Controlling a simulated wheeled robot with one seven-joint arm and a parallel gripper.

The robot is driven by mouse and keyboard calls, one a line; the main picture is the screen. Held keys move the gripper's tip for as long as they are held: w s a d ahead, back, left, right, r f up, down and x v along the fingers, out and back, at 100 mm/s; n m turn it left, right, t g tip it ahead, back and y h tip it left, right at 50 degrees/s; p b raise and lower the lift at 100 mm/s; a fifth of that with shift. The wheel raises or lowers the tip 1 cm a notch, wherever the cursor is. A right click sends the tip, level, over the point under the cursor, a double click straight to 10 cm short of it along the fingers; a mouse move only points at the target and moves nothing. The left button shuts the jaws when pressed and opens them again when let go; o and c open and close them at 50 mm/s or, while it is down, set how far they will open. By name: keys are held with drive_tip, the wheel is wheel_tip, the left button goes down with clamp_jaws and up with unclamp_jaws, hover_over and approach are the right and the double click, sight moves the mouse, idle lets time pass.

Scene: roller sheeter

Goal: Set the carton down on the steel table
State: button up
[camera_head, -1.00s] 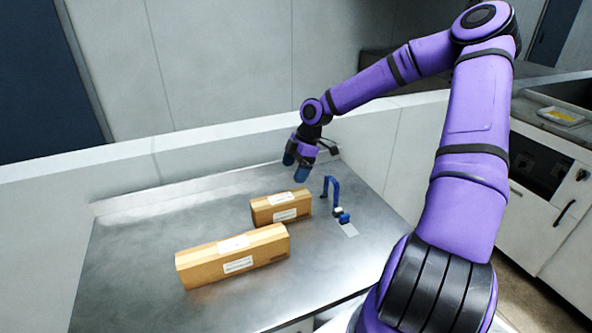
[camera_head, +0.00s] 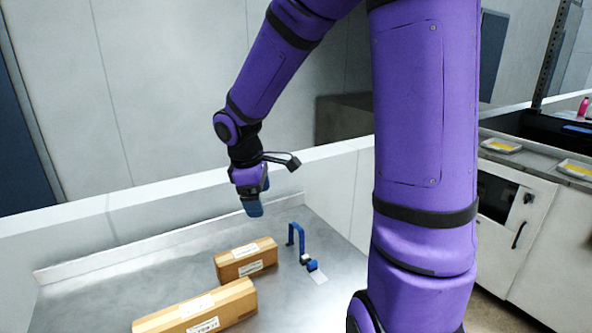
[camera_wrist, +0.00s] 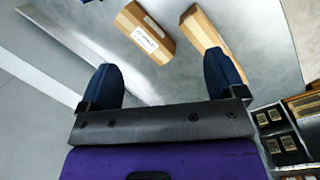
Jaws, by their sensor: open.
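Two brown cardboard cartons with white labels lie on the steel table (camera_head: 110,275). The smaller carton (camera_head: 246,261) is farther back, and the longer carton (camera_head: 197,309) is nearer, at the bottom edge of the head view. I cannot tell which one the task means. My gripper (camera_head: 252,207) hangs above the back of the table, above and apart from the smaller carton. In the wrist view my gripper (camera_wrist: 163,88) has its two blue fingers wide apart with nothing between them. Beyond the fingers, the smaller carton (camera_wrist: 144,32) and the longer carton (camera_wrist: 212,43) lie on the table.
A blue bent handle-like part (camera_head: 297,242) stands on the table right of the smaller carton. A low white wall (camera_head: 180,202) runs along the back. A counter with yellow-filled trays (camera_head: 499,145) stands at the right. Bare steel lies left of the cartons.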

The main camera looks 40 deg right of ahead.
drive_tip(key=s+a+r+m+t+y, duration=0.1)
drive_tip(key=s+a+r+m+t, duration=0.1)
drive_tip(key=s+r, duration=0.5)
drive_tip(key=s+a+r+m+t+y, duration=0.1)
drive_tip(key=s+a+r+m+t, duration=0.2)
drive_tip(key=s, duration=0.9)
wheel_tip(320, 180, up, 5)
drive_tip(key=m, duration=0.3)
drive_tip(key=shift+a+f+m, duration=0.2)
drive_tip(key=shift+a+m, duration=0.1)
drive_tip(key=shift+a, duration=0.1)
